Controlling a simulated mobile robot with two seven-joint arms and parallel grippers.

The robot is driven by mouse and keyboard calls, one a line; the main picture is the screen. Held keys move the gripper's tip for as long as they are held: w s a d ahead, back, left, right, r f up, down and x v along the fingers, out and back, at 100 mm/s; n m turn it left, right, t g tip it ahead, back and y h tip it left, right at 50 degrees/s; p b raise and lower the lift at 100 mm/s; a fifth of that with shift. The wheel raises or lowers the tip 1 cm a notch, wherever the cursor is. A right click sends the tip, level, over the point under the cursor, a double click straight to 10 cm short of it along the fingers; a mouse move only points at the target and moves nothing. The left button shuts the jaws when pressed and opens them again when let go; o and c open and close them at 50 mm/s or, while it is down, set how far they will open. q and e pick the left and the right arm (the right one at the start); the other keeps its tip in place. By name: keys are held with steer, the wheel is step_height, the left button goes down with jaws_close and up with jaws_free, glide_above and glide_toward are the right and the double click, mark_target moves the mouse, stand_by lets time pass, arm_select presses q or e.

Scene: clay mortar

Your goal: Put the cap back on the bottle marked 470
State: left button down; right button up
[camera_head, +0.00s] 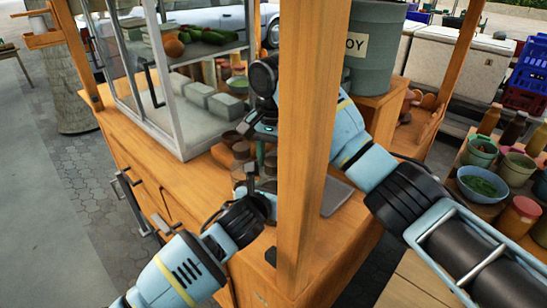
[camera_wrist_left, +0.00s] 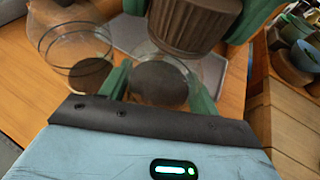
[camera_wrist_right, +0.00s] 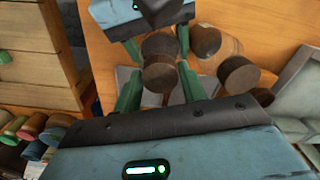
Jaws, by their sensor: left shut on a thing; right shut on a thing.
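A clear glass bottle with dark contents stands between the fingers of my left gripper (camera_wrist_left: 160,88), which is shut on it. Its marking cannot be read. My right gripper (camera_head: 261,148) is shut on a ribbed brown cap (camera_wrist_left: 195,22), held above the bottle. In the left wrist view the cap appears offset to the right of the bottle, apart from it as far as I can see. In the right wrist view the cap (camera_wrist_right: 158,76) sits between the right fingers, with my left gripper facing it beyond. The wooden post hides part of the right arm in the head view.
Another glass bottle (camera_wrist_left: 75,50) with dark contents stands close by on the wooden counter (camera_head: 180,185). A grey flat tray (camera_head: 337,196) lies behind the post (camera_head: 307,130). A glass display case (camera_head: 180,85) stands at the left, and a grey drum (camera_head: 375,50) at the back.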

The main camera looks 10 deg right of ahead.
steer(key=o, duration=1.2)
steer(key=shift+c, duration=0.2)
steer(key=shift+r, duration=0.1)
step_height(320, 180, up, 12)
arm_select(q)
steer(key=shift+c, duration=1.4)
jaws_free()
steer(key=p+v, duration=0.1)
steer(key=v, duration=0.7)
steer(key=shift+p, duration=0.3)
arm_select(e)
steer(key=shift+t, duration=0.3)
steer(key=shift+s+r, duration=0.2)
steer(key=shift+r, duration=0.9)
steer(key=shift+s+r, duration=0.15)
steer(key=shift+r, duration=0.9)
